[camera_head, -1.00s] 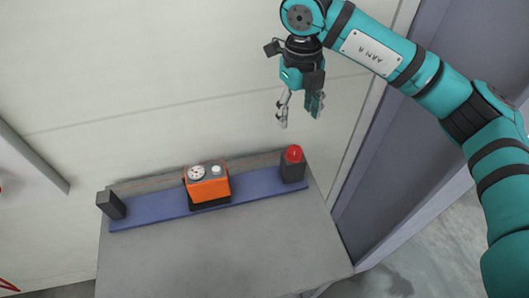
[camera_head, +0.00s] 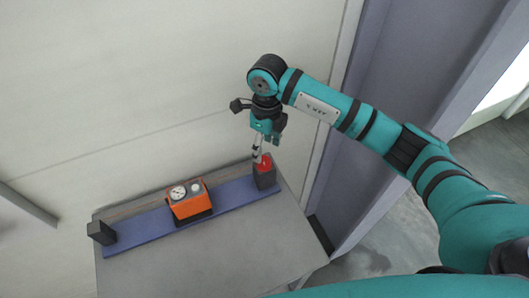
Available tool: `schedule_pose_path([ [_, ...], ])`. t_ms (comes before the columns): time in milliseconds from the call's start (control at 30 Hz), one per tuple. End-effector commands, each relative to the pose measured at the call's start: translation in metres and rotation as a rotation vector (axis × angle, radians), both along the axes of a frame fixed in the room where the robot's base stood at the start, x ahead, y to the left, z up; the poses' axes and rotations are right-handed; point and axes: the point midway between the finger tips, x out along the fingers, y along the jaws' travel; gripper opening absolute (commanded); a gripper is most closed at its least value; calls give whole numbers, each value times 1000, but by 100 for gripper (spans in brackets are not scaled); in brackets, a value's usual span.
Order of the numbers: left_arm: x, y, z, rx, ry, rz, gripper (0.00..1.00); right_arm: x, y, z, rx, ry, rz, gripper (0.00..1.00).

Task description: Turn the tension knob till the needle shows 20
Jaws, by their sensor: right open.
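An orange box (camera_head: 188,208) sits on a blue strip on the table. My right gripper (camera_head: 262,152) points down, open and empty, to the right of and above the box. Its fingers overlap the red cap in the picture; I cannot tell whether they touch it. My left gripper is not in view.
The red cap (camera_head: 267,164) tops a dark block (camera_head: 265,180) at the strip's right end. A black block (camera_head: 101,232) stands at the left end of the blue strip (camera_head: 235,198). The grey table (camera_head: 220,250) is bare in front. A pale wall (camera_head: 120,90) rises behind.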

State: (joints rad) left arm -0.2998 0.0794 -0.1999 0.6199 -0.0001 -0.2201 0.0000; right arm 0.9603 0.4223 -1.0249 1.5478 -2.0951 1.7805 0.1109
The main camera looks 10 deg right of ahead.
Motion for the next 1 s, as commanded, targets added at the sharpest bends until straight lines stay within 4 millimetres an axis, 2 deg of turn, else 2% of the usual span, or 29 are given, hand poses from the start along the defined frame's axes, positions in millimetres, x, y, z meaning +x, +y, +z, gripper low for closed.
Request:
schedule_pose_path([
  [100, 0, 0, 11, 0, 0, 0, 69, -2, 1, -21, -2, 4, -2, 58],
  [300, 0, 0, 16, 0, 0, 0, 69, -2, 2, -46, 1, 2, -2, 58],
  [467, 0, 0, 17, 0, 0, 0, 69, -1, 2, -53, 0, -1, -1, 58],
  [700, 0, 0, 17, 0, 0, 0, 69, -1, 2, -54, 0, -1, -1, 57],
  [1000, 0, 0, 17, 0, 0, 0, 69, -1, 2, -53, 0, -1, -1, 18],
])
